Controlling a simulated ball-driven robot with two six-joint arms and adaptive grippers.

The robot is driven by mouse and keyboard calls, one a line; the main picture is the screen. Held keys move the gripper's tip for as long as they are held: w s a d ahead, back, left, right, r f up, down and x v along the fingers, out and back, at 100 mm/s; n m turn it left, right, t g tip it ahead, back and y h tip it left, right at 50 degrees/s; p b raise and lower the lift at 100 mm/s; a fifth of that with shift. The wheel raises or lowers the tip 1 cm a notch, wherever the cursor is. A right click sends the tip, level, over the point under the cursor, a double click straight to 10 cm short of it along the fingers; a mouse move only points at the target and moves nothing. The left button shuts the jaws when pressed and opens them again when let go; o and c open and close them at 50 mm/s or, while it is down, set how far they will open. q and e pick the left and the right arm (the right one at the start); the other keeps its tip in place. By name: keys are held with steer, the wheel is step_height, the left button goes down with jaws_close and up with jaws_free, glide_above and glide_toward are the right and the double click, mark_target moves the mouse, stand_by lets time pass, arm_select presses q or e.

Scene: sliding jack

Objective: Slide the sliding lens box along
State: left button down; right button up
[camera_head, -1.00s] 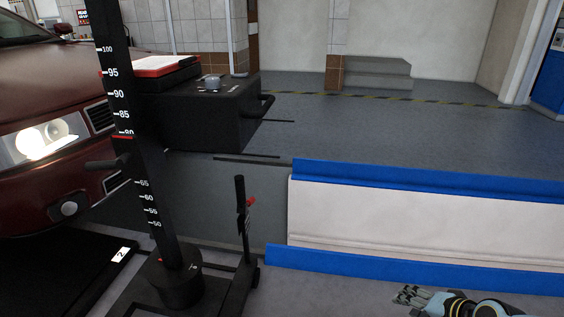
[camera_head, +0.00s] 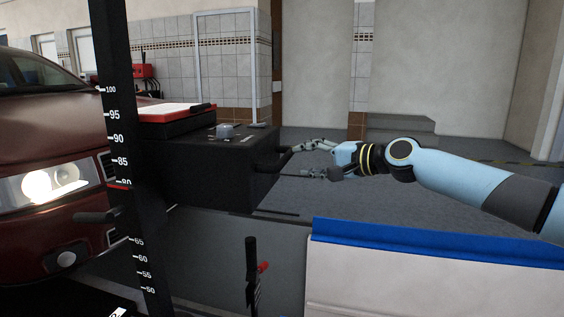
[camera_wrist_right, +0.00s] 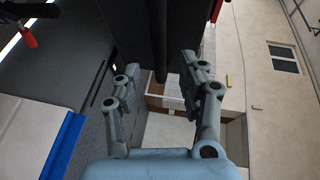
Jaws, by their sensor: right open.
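The black lens box (camera_head: 205,172) is mounted on a dark upright column (camera_head: 140,160) with a white number scale, in front of the red car. A dark handle (camera_head: 268,160) sticks out from its right side. My right gripper (camera_head: 291,163) is open just right of this handle, its fingers pointing left, one above and one below its level. In the right wrist view, a dark bar (camera_wrist_right: 159,40), seemingly the handle, shows between the open fingers (camera_wrist_right: 160,66). I cannot tell whether the fingers touch it. My left gripper is not in view.
The red car (camera_head: 45,195) with a lit headlight stands at the left. A short black lever with a red part (camera_head: 252,275) rises below the box. A white block with a blue top edge (camera_head: 430,245) fills the lower right. Grey floor lies open behind.

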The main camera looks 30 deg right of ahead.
mark_target(288, 160)
steer(key=b+x, duration=0.1)
steer(key=x, duration=0.6)
steer(key=shift+w, duration=0.15)
jaws_close()
